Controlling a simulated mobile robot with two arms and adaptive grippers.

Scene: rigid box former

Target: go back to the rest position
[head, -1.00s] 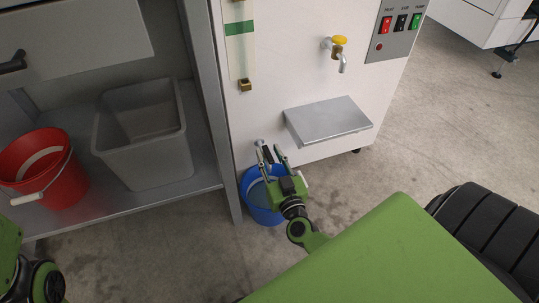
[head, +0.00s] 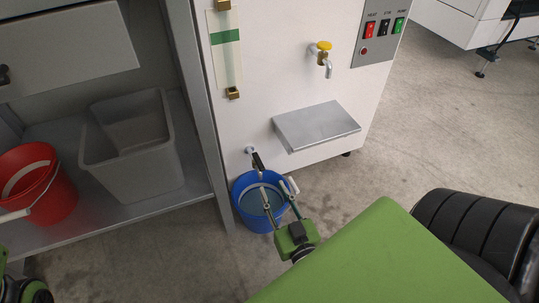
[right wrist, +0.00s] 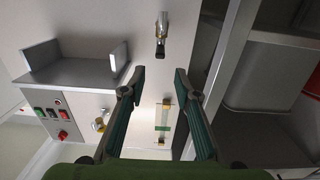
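My right gripper (head: 273,186) is open and empty, its two fingers apart over the blue bucket (head: 246,219) in the head view. In the right wrist view the open fingers (right wrist: 160,76) have nothing between them. The blue bucket stands on the floor at the machine's foot and seems to hold liquid. A small drain valve (head: 256,160) with a dark lever sits low on the machine, just beyond the fingers. It also shows in the right wrist view (right wrist: 162,28), apart from the fingertips.
The white machine (head: 280,80) has a yellow-handled tap (head: 321,47), a metal shelf (head: 317,125), a level gauge (head: 226,55) and switches (head: 384,28). At left, a rack holds a grey bin (head: 135,160) and a red bucket (head: 60,200).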

